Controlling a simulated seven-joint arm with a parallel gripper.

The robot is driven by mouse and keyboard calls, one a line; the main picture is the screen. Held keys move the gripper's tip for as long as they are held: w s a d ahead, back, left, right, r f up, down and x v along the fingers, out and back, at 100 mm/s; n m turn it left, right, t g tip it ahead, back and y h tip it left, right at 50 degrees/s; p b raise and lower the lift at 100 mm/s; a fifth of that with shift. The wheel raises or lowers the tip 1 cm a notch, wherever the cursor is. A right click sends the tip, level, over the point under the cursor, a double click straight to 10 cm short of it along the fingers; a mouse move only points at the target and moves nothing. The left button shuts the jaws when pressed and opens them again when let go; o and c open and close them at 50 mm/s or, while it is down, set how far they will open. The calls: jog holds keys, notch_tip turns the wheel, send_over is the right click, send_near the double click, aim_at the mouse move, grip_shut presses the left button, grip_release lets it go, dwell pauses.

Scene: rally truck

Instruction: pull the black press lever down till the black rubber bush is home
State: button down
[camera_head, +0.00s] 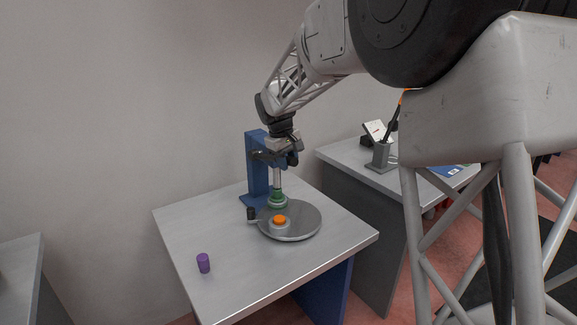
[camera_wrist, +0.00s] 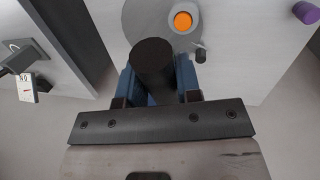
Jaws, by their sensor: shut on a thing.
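The blue press frame (camera_head: 257,165) stands at the back of the table, with a bright ram running down to a green piece (camera_head: 277,199) at the rim of a grey round plate (camera_head: 305,224). My gripper (camera_head: 291,158) is beside the upper part of the press. In the wrist view my gripper (camera_wrist: 157,82) has its blue fingers on both sides of a black cylinder (camera_wrist: 152,55), which looks like the grip of the press lever, and is shut on it. The rest of the lever is hidden. I cannot make out the black rubber bush.
An orange piece (camera_head: 280,219) sits in a grey ring on the plate. A small black knob (camera_head: 251,214) is at the plate's left edge. A purple cylinder (camera_head: 203,263) stands at the table's front left. A second table (camera_head: 343,157) with a grey holder is behind right.

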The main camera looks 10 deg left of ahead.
jog(key=w+a+r+g+h, duration=0.2)
jog(key=r, duration=0.4)
jog(key=w+a+r+g+h, duration=0.2)
jog(key=w+a+r, duration=0.1)
jog(key=r, duration=0.2)
jog(key=shift+w+a+r+n+g+h, duration=0.3)
jog(key=shift+r+g+h, duration=0.05)
jog(key=shift+g+h, duration=0.05)
jog(key=c, duration=0.8)
grip_release()
jog(key=shift+r, duration=0.1)
jog(key=s+d+r, duration=0.2)
jog(key=s+d, duration=0.1)
jog(key=s, duration=0.4)
jog(key=s+d+r, duration=0.2)
jog(key=s+d, duration=0.1)
jog(key=s, duration=0.4)
jog(key=shift+s+d+r, duration=0.3)
jog(key=shift+d+r, duration=0.05)
jog(key=shift+c, duration=0.5)
